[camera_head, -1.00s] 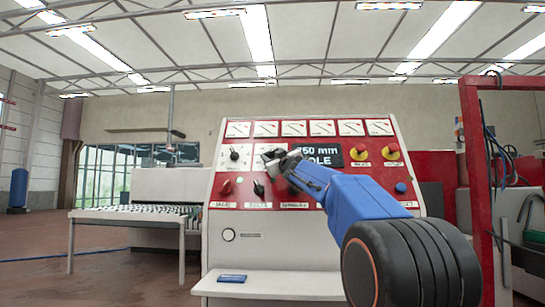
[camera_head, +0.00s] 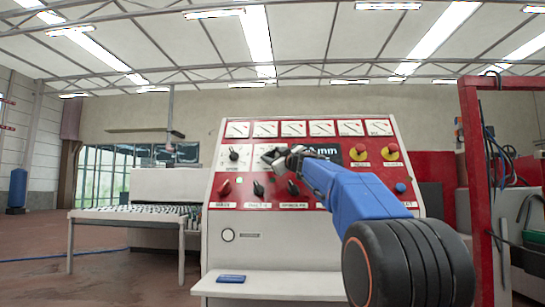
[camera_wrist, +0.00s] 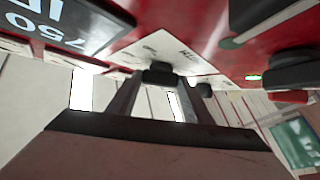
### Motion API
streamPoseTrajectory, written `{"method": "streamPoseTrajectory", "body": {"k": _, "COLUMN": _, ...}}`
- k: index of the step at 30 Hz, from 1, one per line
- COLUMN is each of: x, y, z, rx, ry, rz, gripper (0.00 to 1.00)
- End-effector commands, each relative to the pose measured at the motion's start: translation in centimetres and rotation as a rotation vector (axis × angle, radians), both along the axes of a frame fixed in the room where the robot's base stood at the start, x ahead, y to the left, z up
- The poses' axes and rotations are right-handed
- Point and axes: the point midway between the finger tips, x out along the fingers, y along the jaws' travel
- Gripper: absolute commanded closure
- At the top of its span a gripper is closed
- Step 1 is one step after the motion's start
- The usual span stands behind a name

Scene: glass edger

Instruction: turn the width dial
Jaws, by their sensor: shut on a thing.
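The control panel (camera_head: 300,232) is red and white and faces me. My gripper (camera_head: 272,157) is at its upper left, in front of a white dial plate (camera_head: 262,148). In the wrist view my gripper's fingers (camera_wrist: 160,80) are shut on a small dark knob (camera_wrist: 160,70) on a white plate, which I take as the width dial. Its pointer and scale are mostly hidden by the fingers. A black display (camera_head: 328,151) beside it is partly covered by my arm; in the wrist view the display (camera_wrist: 60,30) shows inverted digits that look like 750.
A similar black dial (camera_head: 234,154) sits just left of my gripper. Below are a red knob (camera_head: 224,188) and black selector knobs (camera_head: 258,188). A blue item (camera_head: 231,279) lies on the shelf (camera_head: 275,284).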

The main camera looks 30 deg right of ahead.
Motion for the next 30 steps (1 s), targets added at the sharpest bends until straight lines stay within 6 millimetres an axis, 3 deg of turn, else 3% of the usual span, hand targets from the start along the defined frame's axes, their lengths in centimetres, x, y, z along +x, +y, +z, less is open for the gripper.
{"method": "streamPoseTrajectory", "body": {"k": 30, "x": 0.04, "y": -0.86, "z": 0.7, "rx": -0.339, "ry": 0.23, "rz": 0.231, "gripper": 0.77}}
